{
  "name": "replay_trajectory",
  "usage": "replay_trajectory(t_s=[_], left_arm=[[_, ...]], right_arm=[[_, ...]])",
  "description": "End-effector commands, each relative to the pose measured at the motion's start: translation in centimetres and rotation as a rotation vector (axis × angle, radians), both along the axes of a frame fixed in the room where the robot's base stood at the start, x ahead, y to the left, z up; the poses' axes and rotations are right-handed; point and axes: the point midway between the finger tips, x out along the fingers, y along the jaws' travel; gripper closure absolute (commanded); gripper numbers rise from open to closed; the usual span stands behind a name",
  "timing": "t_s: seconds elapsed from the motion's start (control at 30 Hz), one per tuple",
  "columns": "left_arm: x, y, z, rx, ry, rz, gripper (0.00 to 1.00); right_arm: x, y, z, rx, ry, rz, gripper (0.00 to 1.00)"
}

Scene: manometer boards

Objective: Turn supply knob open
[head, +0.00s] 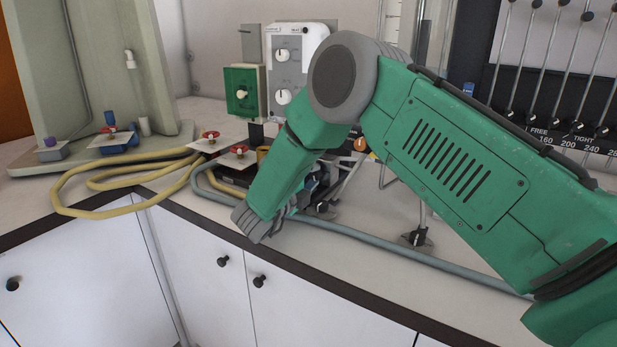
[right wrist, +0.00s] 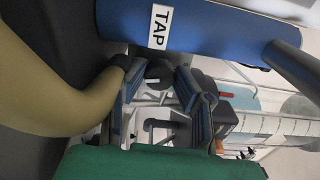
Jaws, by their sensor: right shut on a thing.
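My right arm crosses the head view, and its green wrist hides most of my right gripper (head: 320,192) low over the bench. In the right wrist view, the two blue-grey fingers of the right gripper (right wrist: 158,80) stand on either side of a dark round knob (right wrist: 159,69), which I take for the supply knob. The fingers are shut on it. The knob sits just below a blue cylinder (right wrist: 215,28) labelled TAP. The knob's turn angle cannot be told. My left gripper is not in view.
A thick yellow hose (head: 95,211) loops over the bench edge at the left and passes close by the gripper. A grey-blue hose (head: 400,257) runs along the front. Red-handled taps (head: 210,142) stand at the left. A manometer board (head: 560,125) stands at the right.

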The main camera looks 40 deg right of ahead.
Motion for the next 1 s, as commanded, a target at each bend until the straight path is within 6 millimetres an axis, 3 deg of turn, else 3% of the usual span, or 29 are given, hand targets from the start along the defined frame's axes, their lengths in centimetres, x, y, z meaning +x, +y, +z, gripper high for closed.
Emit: replay_trajectory(t_s=[0.17, 0.2, 0.77, 1.0], left_arm=[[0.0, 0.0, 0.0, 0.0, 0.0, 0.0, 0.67], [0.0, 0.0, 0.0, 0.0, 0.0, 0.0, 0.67], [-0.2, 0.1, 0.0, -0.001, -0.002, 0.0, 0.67], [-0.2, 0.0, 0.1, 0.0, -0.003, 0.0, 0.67]], right_arm=[[-0.3, -0.5, -0.2, -0.001, 0.003, -0.012, 1.0], [-0.2, -0.5, -0.2, -0.001, 0.003, -0.011, 0.67], [-0.2, 0.7, 0.3, -0.005, -0.001, -0.001, 0.67], [-1.5, 3.9, 0.1, -0.003, 0.0, 0.0, 0.67]])
